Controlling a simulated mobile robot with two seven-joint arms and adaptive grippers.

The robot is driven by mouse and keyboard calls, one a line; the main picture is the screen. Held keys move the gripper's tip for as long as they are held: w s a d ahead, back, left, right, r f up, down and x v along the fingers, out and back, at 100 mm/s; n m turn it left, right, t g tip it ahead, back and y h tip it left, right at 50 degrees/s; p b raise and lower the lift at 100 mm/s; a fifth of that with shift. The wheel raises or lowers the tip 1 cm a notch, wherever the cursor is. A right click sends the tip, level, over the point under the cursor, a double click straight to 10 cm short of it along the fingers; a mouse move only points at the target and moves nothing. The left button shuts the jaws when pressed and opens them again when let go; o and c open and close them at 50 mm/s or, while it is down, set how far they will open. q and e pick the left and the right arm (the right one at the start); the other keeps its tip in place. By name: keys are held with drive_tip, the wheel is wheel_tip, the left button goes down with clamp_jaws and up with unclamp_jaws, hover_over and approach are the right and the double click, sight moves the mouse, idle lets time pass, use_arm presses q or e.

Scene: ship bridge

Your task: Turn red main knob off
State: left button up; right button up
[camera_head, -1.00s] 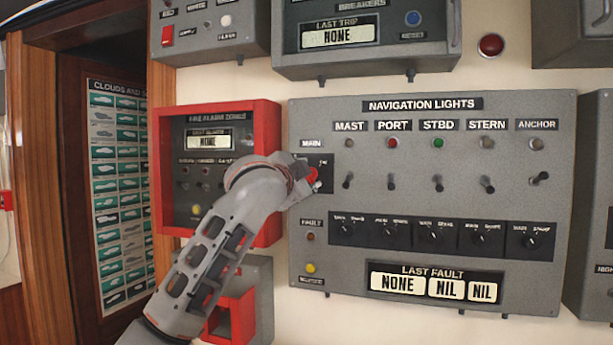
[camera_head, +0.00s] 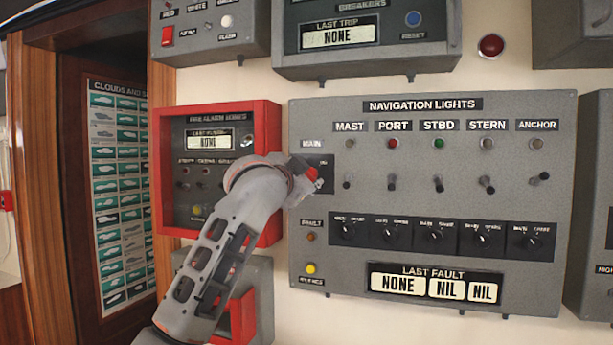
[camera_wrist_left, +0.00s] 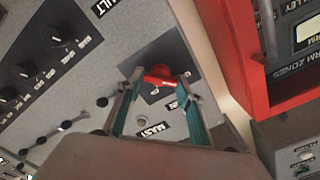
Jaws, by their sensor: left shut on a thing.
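The red main knob (camera_wrist_left: 158,76) sits on a black plate at the left end of the grey navigation lights panel (camera_head: 450,125). My left gripper (camera_wrist_left: 157,86) has its two fingers on either side of the knob and is shut on it. In the head view the red knob (camera_head: 313,174) shows only in part beside my left gripper (camera_head: 308,176), and my wrist covers part of the plate. The knob's exact setting cannot be read. My right gripper is not in view.
The red-framed fire alarm box (camera_head: 272,120) is close behind my left wrist, on the left. Several toggle switches (camera_head: 392,183) and black rotary knobs (camera_head: 436,234) are on the panel to the right. A grey breaker box (camera_head: 380,65) hangs above.

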use_arm(q)
drive_tip(key=o, duration=1.1)
drive_tip(key=v, duration=1.2)
